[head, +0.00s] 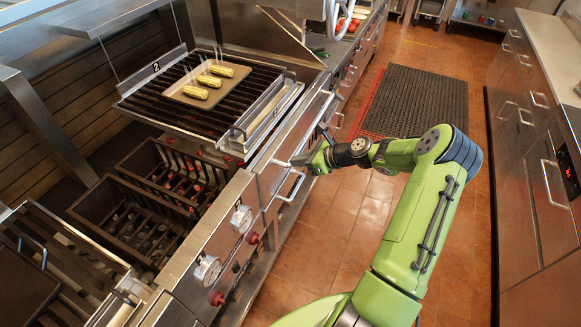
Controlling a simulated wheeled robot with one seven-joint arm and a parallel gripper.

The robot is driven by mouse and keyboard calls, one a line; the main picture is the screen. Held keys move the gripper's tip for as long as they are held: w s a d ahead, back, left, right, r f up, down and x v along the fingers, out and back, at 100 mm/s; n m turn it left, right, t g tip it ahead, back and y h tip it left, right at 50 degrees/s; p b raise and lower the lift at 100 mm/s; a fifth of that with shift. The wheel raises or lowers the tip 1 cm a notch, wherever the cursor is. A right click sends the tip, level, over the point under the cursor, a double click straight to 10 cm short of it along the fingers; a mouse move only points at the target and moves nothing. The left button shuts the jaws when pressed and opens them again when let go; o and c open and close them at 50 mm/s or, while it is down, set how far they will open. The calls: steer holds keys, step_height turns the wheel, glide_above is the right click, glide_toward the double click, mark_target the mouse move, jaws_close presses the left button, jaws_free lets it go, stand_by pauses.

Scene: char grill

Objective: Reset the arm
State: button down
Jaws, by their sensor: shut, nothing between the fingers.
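My gripper (300,160) is at the end of my green arm, beside the front of the grill unit, close to a silver bar handle (291,182). Its fingers are shut with nothing between them. I cannot tell whether it touches the handle. My arm is bent, reaching from the lower right over the floor toward the grill front.
A tan tray (188,99) with several corn cobs (210,81) lies on the grill grate (240,105). Open dark burner boxes (150,215) and knobs (207,269) are at left. A counter with drawers (530,120) stands at right. The tiled floor (335,215) and dark mat (420,95) are clear.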

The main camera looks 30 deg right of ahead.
steer(key=s+a+r+n+g+h+b, duration=0.2)
steer(key=s+a+r+n+g+h, duration=0.3)
steer(key=s+a+r+n, duration=0.9)
steer(key=s+a+r+n+t+h+b, duration=0.1)
steer(key=s+r+n+h+b, duration=0.1)
steer(key=s+n, duration=1.2)
steer(key=s+r, duration=0.1)
steer(key=s, duration=0.2)
steer(key=shift+s+a, duration=0.2)
steer(key=shift+s, duration=0.1)
steer(key=shift+r, duration=0.15)
